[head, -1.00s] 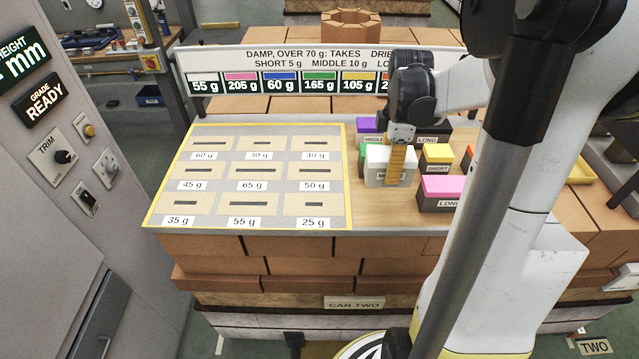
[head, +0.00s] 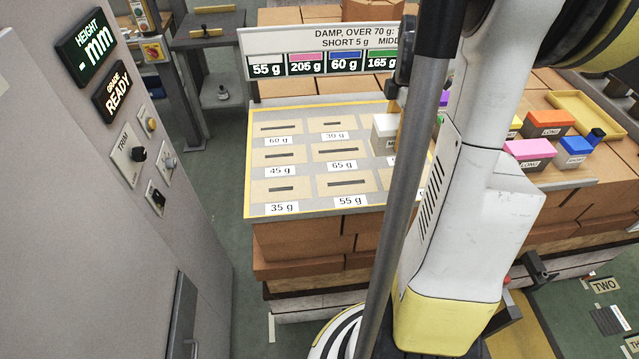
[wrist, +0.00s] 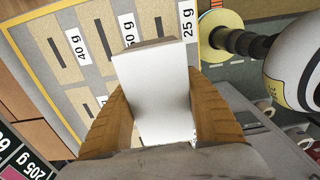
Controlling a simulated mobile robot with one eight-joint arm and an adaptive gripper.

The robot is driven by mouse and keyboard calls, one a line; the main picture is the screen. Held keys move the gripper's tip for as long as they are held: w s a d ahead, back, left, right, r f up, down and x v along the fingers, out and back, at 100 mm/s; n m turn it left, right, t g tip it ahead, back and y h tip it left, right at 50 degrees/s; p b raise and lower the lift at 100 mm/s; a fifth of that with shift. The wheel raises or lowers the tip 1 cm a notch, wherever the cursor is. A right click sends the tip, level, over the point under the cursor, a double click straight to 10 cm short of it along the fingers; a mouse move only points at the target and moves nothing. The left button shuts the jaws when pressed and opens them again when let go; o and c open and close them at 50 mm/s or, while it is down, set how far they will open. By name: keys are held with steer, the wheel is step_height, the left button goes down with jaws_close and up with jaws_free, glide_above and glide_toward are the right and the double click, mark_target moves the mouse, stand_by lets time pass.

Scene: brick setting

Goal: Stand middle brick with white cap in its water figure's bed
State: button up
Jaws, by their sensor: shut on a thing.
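My gripper (wrist: 160,108) is shut on the middle brick with the white cap (wrist: 152,88), which fills the space between its two tan fingers. In the head view the white-capped brick (head: 385,126) shows at the right part of the bed board (head: 262,212), with my arm covering its right side. It looks held above the board; the gap below it cannot be told. The 55 g bed (head: 347,187), a tan plate with a dark slot, is in the front row, clear and empty. The sign (head: 318,52) shows 55 g under a white strip.
Other beds, such as the 65 g bed (head: 341,154) and the 35 g bed (head: 281,189), are empty. Right of my arm stand a pink brick (head: 529,151), an orange-red brick (head: 547,123), a blue brick (head: 575,150) and a yellow tray (head: 590,112). A grey control cabinet (head: 90,230) stands left.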

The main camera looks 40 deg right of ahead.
steer(key=w+a+f, duration=0.1)
steer(key=a+f, duration=0.1)
steer(key=a, duration=0.1)
steer(key=w+a+f, duration=0.2)
steer(key=a, duration=0.2)
steer(key=w+a+f, duration=0.2)
steer(key=a+f, duration=0.1)
steer(key=shift+a, duration=0.25)
steer(key=shift+f+b, duration=0.45)
steer(key=shift+f, duration=1.5)
steer(key=shift+f, duration=0.2)
steer(key=o, duration=1.3)
steer(key=shift+o, duration=0.4)
steer(key=shift+r, duration=0.1)
